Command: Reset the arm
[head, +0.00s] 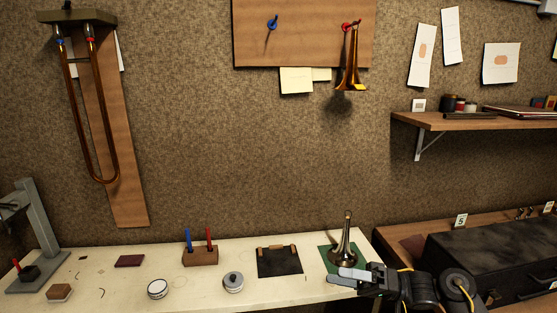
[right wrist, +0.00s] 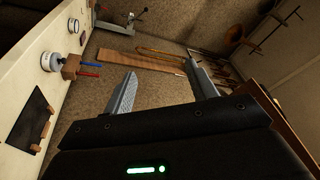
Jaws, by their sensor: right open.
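My right gripper (head: 350,278) is in the head view at the right end of the white workbench, in front of a brass bell (head: 343,250) standing upright on a green mat (head: 327,256). The gripper partly covers the mat and the bell's lower edge. In the right wrist view, the two grey fingers (right wrist: 160,92) are wide apart with nothing between them. I cannot tell from the head view whether the gripper touches the bell. My left gripper is not in view.
The white workbench (head: 205,285) holds a block with blue and red pegs (head: 200,256), a black pad (head: 279,262), round containers (head: 233,282) and a grey stand (head: 40,235). A black case (head: 495,258) lies at right. A brass horn (head: 350,70) hangs from the wall board.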

